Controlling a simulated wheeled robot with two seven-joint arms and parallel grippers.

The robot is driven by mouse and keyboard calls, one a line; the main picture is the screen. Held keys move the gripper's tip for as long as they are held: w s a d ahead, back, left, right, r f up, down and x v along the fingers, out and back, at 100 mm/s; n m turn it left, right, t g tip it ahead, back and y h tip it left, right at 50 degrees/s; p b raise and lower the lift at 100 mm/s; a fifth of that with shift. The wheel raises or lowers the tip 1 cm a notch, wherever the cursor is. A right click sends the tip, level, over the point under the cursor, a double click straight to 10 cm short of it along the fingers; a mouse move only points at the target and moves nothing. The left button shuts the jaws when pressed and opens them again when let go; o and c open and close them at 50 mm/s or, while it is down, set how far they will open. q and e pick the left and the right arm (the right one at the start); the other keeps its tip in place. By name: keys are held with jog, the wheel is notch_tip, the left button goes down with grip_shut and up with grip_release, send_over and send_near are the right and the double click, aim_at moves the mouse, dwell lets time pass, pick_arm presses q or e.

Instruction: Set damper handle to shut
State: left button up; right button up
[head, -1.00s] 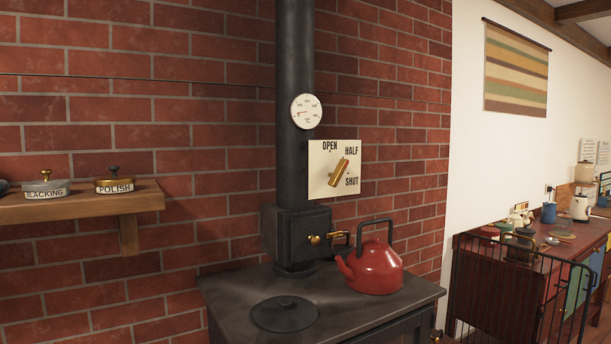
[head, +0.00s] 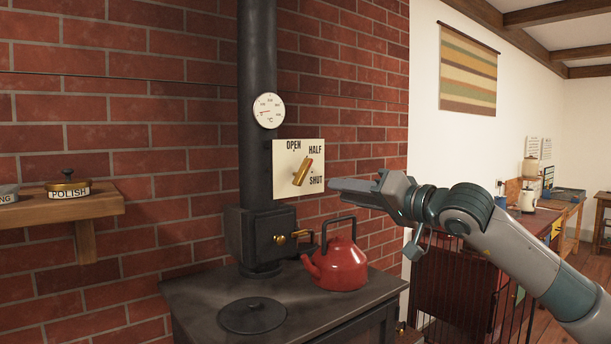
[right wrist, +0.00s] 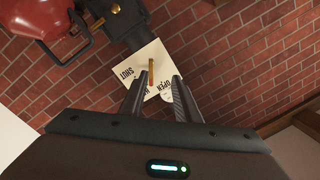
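The damper handle (head: 302,172) is a brass lever on a cream plate (head: 284,188) beside the black stovepipe. The plate is marked OPEN, HALF and SHUT. The lever is tilted, its upper end toward HALF. My right gripper (head: 334,186) is right of the plate, apart from the handle. In the right wrist view the handle (right wrist: 151,72) shows between the spread fingers of the right gripper (right wrist: 158,79), beyond their tips, with a reddish end. The fingers are open and empty; they hide part of the plate (right wrist: 150,52) there. My left gripper is not in view.
A red kettle (head: 339,265) stands on the black stove top (head: 200,296), below the plate. A round dial (head: 268,110) is on the stovepipe (head: 257,60). A brass-knobbed box (head: 258,236) joins the pipe. A wooden shelf (head: 60,207) with tins is at left.

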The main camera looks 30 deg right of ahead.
aim_at(305, 174)
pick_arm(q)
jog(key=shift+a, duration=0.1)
pick_arm(e)
jog(key=d+r+h, duration=0.1)
jog(key=d+h, duration=0.1)
jog(key=shift+s+d+r, duration=0.3)
jog(key=shift+s+r, duration=0.05)
jog(key=shift+r, duration=0.05)
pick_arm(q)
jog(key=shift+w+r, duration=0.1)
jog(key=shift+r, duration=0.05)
pick_arm(e)
jog(key=shift+w, duration=0.15)
